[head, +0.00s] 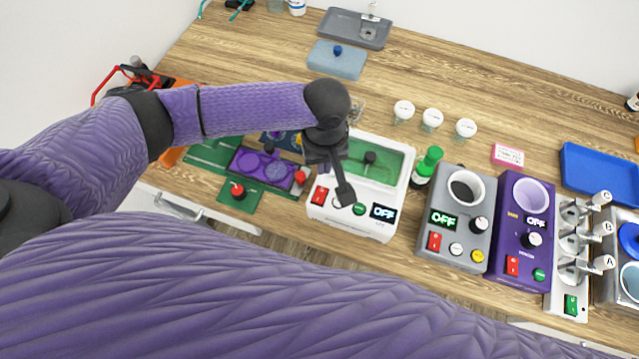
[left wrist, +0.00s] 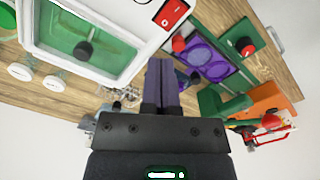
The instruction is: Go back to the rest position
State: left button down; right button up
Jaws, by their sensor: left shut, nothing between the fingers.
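My left gripper (head: 345,193) is shut and empty. In the head view its fingers point down over the front panel of a white machine (head: 398,188) with a green window. I cannot tell how high above the panel they are. In the left wrist view the shut fingers (left wrist: 162,72) show at the middle, with nothing between them. The white machine (left wrist: 135,20) lies at the upper left there. My left arm reaches in from the left of the head view. A purple arm link of mine fills the bottom. My right gripper is not in view.
A green bottle (head: 425,168) and several white-capped jars (head: 432,118) stand nearby. A purple panel (head: 258,178) lies left of the gripper. The back middle of the table (head: 460,75) is clear.

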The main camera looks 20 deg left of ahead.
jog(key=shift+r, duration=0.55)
